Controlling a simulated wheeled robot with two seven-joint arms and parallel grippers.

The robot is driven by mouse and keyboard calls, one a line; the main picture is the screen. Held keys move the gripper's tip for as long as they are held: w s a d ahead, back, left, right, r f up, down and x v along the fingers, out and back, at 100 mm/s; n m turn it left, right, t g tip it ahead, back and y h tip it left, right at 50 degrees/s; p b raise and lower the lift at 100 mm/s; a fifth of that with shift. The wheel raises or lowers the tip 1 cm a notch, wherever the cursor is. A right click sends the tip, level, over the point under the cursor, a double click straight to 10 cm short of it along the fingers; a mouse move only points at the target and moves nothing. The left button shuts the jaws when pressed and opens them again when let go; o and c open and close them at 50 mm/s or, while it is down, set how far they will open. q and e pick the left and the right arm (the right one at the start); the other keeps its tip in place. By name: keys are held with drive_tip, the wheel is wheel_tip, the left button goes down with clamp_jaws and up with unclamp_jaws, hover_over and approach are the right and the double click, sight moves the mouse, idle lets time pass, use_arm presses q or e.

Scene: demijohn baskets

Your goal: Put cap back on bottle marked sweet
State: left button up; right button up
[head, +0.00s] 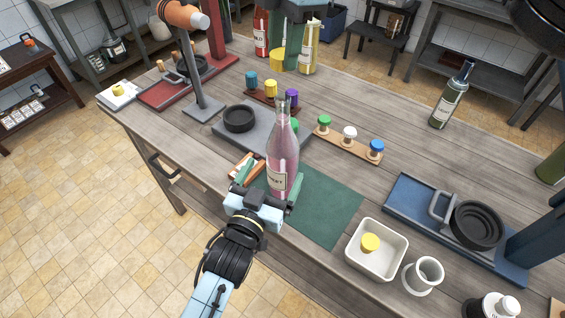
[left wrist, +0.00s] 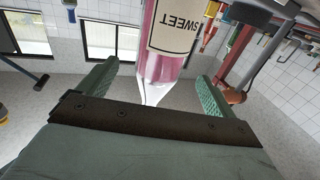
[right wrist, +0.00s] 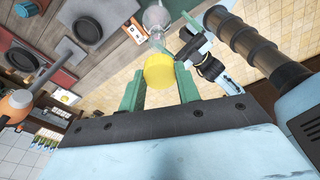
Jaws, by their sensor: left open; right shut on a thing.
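The tall pink bottle (head: 283,150) stands upright near the table's front edge, its glass mouth bare. Its label reads SWEET in the left wrist view (left wrist: 176,30). My left gripper (head: 264,196) is open at the bottle's lower part; in the left wrist view the bottle shows between the fingers with gaps on both sides. My right gripper (head: 284,45) is high at the back in the head view, shut on a yellow cap (head: 277,60). The cap shows clearly between its fingertips in the right wrist view (right wrist: 159,72), apart from the bottle.
A white tray (head: 354,262) holds another yellow cap (head: 370,243). A wooden rack (head: 347,145) with green, white and blue caps lies right of the bottle; another rack of coloured caps is behind. A grey stand (head: 203,105) rises at left.

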sight(285, 149)
drive_tip(key=shift+w+f, duration=0.1)
drive_tip(key=shift+w, duration=0.1)
use_arm(q)
drive_tip(key=x, duration=0.8)
drive_tip(key=shift+w+d, duration=0.1)
drive_tip(key=shift+w, duration=0.1)
drive_tip(key=shift+c, duration=0.4)
drive_tip(key=c, duration=1.4)
drive_tip(key=shift+o, duration=0.2)
use_arm(e)
drive_tip(key=shift+f, duration=2.45)
drive_tip(key=shift+f, duration=0.9)
use_arm(q)
drive_tip(key=shift+f, duration=0.1)
use_arm(e)
drive_tip(key=shift+f, duration=0.55)
